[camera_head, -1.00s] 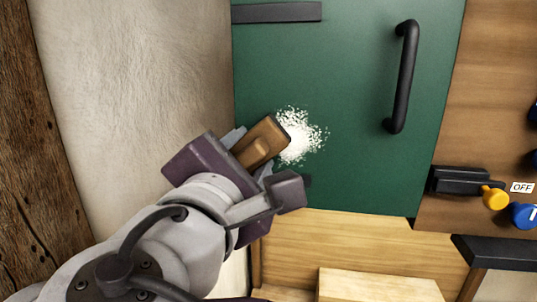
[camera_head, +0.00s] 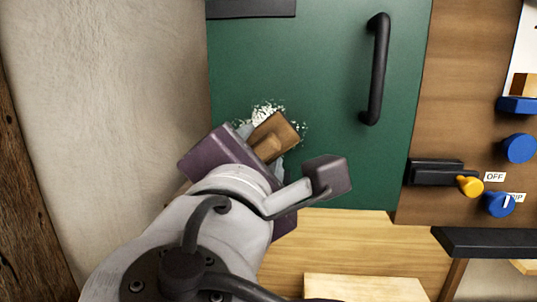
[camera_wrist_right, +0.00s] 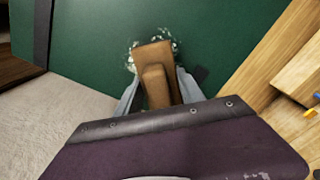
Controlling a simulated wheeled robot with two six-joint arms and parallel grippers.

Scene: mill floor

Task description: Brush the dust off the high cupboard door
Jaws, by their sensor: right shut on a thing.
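The green cupboard door (camera_head: 320,90) fills the upper middle of the head view, with a black bar handle (camera_head: 376,70) on its right side. A patch of white dust (camera_head: 264,113) lies on the door's lower left part. My right gripper (camera_head: 262,146) is shut on a wooden brush (camera_head: 275,132). The brush is in front of the dust and hides much of it. In the right wrist view, the brush (camera_wrist_right: 155,75) sits between the fingers, with white specks around its far end. Its bristles are hidden, so contact with the door cannot be told. My left gripper is not in view.
A wooden panel right of the door carries blue knobs (camera_head: 519,148), a yellow knob (camera_head: 470,186) and an OFF label. A dark ledge (camera_head: 485,242) juts out below it. A pale plaster wall (camera_head: 110,90) stands left of the door.

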